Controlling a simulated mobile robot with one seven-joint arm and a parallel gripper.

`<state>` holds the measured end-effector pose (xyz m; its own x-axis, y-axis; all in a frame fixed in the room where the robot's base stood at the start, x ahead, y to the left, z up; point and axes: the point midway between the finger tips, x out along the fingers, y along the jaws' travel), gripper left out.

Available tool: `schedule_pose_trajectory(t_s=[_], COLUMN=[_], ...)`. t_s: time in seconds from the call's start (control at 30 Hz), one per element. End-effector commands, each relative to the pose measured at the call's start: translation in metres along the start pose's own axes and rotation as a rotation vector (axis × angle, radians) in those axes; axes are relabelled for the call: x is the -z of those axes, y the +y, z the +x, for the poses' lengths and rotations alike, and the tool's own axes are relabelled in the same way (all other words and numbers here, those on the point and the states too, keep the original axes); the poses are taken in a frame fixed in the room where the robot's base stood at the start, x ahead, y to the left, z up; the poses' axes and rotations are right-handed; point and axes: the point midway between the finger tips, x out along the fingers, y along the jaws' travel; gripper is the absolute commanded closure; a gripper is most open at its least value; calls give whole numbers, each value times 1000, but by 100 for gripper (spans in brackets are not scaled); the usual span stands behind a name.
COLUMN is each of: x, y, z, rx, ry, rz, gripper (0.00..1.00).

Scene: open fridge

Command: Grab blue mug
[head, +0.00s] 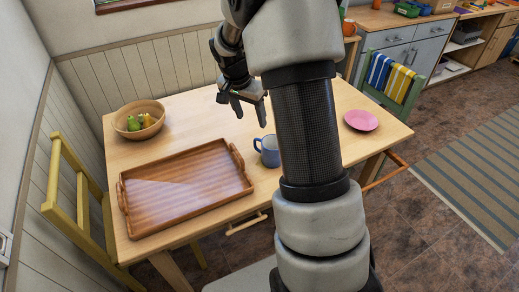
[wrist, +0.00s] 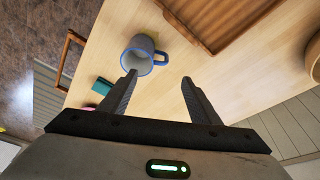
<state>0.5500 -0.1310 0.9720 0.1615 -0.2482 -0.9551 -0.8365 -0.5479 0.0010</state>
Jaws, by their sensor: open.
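The blue mug (head: 268,151) stands upright on the wooden table beside the tray's right end, partly hidden by my arm in the head view. In the wrist view the mug (wrist: 139,56) shows a pale inside, a blue rim and a blue handle on its right. My gripper (head: 250,112) is open and empty above the table, behind the mug in the head view. In the wrist view my two fingers (wrist: 160,80) are spread apart, and the mug lies beyond the left fingertip, not clearly between them.
A wooden tray (head: 190,220) with raised handles lies left of the mug. A bowl (head: 127,111) with green and yellow items stands at the back left, and a pink plate (head: 361,120) lies at the right. Chairs (head: 80,180) flank the table (head: 110,150). Bare tabletop lies behind the tray.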

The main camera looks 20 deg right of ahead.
Motion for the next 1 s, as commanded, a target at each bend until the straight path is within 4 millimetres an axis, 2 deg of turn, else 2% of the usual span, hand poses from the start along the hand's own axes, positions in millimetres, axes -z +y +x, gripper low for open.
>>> schedule_pose_trajectory(t_s=[0.17,0.5,0.6,0.83,1.0], x=[-1,-1,-1,0,-1], y=[1,0,0,0,-2], z=[27,99,113,128,154], rx=[-4,-3,-2,-1,-3], ry=[-3,-3,-2,-1,-4], rz=[3,1,2,1,1], gripper=[43,43,43,43,43])
